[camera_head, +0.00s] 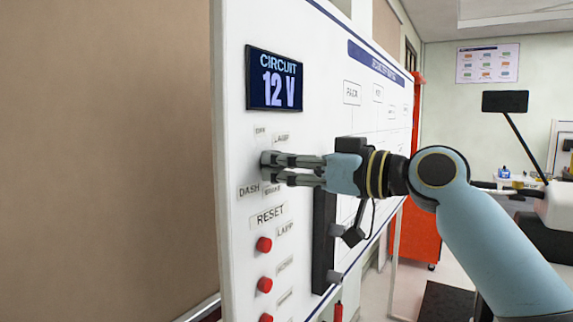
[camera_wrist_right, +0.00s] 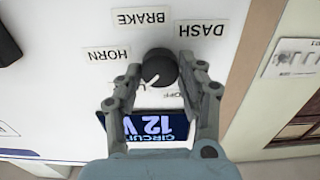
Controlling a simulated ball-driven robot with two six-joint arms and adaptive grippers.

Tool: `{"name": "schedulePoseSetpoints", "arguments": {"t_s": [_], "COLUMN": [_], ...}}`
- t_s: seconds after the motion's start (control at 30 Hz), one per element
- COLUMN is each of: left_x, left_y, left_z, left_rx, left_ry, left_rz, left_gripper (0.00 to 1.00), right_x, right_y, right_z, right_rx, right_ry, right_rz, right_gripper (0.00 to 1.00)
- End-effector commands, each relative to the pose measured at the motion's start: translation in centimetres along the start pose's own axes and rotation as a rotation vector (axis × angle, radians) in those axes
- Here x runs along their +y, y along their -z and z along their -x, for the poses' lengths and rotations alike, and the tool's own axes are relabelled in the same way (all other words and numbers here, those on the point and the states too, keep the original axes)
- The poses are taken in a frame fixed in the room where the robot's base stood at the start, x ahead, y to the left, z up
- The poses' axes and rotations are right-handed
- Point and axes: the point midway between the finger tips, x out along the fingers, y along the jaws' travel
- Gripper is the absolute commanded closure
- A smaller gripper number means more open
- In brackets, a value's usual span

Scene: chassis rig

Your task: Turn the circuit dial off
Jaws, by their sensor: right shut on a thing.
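The circuit dial (camera_wrist_right: 160,67) is a round black knob on the white board, with a white pointer mark slanting to the lower left in the wrist view. Labels DASH, BRAKE, HORN and a partly hidden OFF (camera_wrist_right: 172,96) surround it. My right gripper (camera_wrist_right: 161,72) is shut on the dial, one finger on each side. In the head view the right gripper (camera_head: 270,168) reaches in from the right and its fingertips hide most of the dial. The circuit display (camera_head: 275,80) above it reads 12 V. My left gripper is not in view.
The white board (camera_head: 232,240) stands upright. Below the dial are a RESET label (camera_head: 270,215) and red buttons (camera_head: 264,245). A dark vertical strip (camera_head: 323,240) lies under my gripper. A red cabinet (camera_head: 420,235) stands behind the board.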

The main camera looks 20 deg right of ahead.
Motion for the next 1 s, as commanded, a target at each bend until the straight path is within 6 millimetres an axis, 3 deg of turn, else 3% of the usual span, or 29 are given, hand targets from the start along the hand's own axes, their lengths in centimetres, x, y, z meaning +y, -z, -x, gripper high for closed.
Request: {"name": "schedulePoseSetpoints", "arguments": {"t_s": [0.27, 1.0], "left_x": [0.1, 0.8], "left_y": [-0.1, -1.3], "left_z": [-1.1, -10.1], "left_rx": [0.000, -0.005], "left_ry": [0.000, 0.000], "left_rz": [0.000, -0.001], "left_gripper": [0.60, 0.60], "right_x": [0.0, 0.0], "right_y": [-0.1, -0.3], "right_z": [0.0, 0.0], "right_rx": [0.002, 0.003], "right_ry": [0.000, -0.001], "right_rz": [0.044, 0.596], "right_gripper": [0.93, 0.93]}}
